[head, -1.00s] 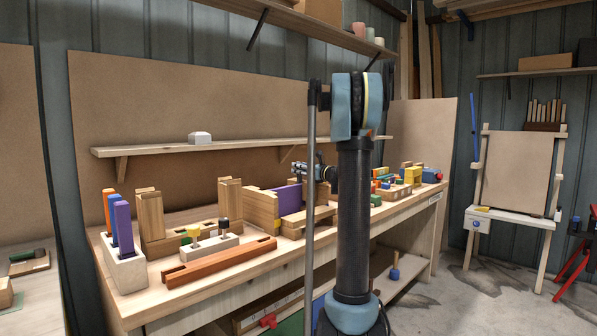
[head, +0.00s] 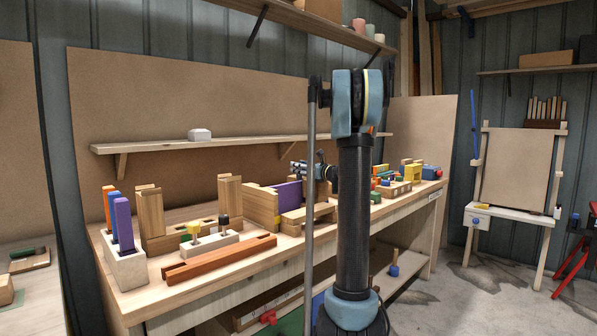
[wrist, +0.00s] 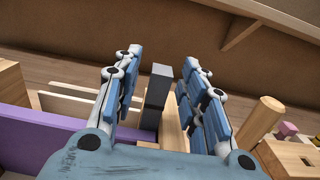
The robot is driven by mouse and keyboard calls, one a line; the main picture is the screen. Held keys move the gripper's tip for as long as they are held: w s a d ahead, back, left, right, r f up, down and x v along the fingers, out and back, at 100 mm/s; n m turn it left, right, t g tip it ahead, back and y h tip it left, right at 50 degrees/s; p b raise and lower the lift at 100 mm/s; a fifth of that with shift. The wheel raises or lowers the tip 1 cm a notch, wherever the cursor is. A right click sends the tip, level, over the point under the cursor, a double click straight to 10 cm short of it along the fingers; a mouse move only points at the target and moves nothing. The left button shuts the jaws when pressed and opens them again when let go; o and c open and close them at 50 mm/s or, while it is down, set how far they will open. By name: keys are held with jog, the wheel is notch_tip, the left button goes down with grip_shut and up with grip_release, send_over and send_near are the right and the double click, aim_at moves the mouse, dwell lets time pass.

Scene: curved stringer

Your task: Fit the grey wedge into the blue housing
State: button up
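A grey block (wrist: 158,88), which looks like the wedge, stands upright between the fingers of my gripper (wrist: 161,62) in the wrist view. The fingers are apart, with a narrow gap on each side of the block, so it does not look clamped. In the head view my gripper (head: 302,167) is above the bench near a purple panel (head: 288,193); the grey block cannot be made out there.
Wooden blocks (head: 262,206) stand beside the purple panel, which crosses the lower left of the wrist view (wrist: 55,137). A wooden peg (wrist: 262,118) stands right of my fingers. A shelf (head: 245,147) runs behind the bench. Several coloured blocks crowd the bench's right part.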

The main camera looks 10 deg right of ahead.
jog(key=v, duration=1.1)
jog(key=shift+s, duration=0.15)
jog(key=shift+d+f, duration=0.1)
